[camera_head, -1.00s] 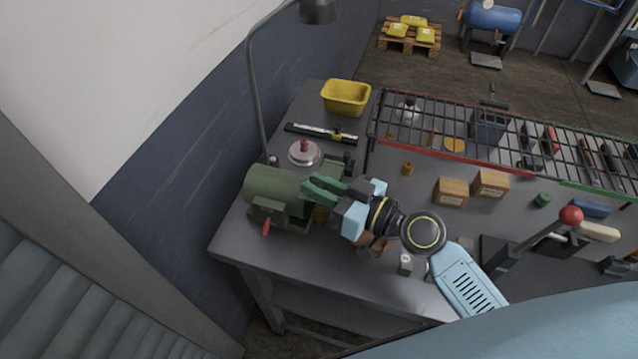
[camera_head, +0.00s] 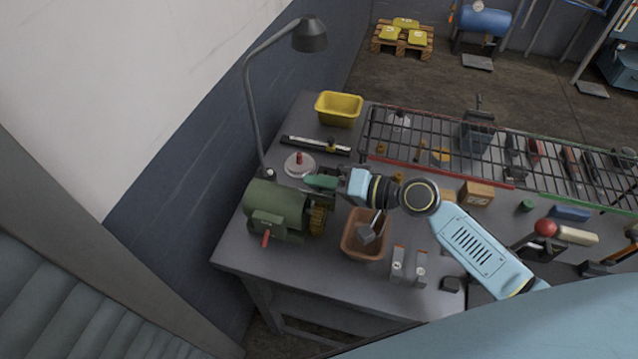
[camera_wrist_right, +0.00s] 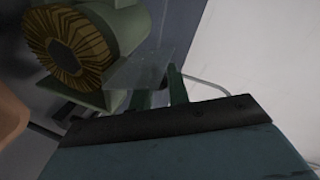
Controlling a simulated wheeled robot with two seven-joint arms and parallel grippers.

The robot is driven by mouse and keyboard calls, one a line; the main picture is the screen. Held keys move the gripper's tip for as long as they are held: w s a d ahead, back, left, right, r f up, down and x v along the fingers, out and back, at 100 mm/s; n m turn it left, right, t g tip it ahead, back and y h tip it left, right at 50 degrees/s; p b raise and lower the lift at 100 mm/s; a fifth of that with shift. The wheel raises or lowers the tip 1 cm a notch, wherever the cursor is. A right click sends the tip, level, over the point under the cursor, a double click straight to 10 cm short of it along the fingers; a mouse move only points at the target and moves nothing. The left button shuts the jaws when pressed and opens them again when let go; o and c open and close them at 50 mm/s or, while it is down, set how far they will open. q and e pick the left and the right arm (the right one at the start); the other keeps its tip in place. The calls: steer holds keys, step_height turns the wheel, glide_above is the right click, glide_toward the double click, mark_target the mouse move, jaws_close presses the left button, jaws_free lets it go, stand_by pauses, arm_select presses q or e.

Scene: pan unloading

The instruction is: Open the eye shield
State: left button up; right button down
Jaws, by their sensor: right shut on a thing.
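The green bench grinder (camera_head: 277,208) stands at the left end of the workbench, with a brass-coloured brush wheel (camera_head: 318,216) on its right side. My right gripper (camera_head: 322,182) is just behind and above that wheel. In the right wrist view the green fingers (camera_wrist_right: 160,90) are closed on the edge of the clear eye shield (camera_wrist_right: 140,68), a see-through plate beside the wheel (camera_wrist_right: 68,46). The shield is tilted up off the wheel's front. In the head view the shield is too clear to make out. My left gripper is not in view.
A brown bin (camera_head: 358,245) with a tool in it stands right of the grinder, under my right arm. A lamp (camera_head: 310,36) on a bent stem rises at the bench's left edge. A wire rack (camera_head: 470,160) crosses the bench's back. A yellow bin (camera_head: 338,108) stands behind.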

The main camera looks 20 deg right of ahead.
steer(key=shift+w+d+f+m+g+y, duration=0.2)
steer(key=shift+w+d+m+g, duration=0.15)
steer(key=shift+m, duration=0.65)
steer(key=shift+w+d+f+m+g+y, duration=0.2)
steer(key=shift+w+m+g, duration=0.2)
steer(key=shift+m, duration=0.6)
steer(key=shift+w, duration=0.1)
steer(key=c, duration=1.4)
jaws_free()
steer(key=v, duration=0.7)
steer(key=shift+d, duration=0.25)
steer(key=shift+s, duration=0.2)
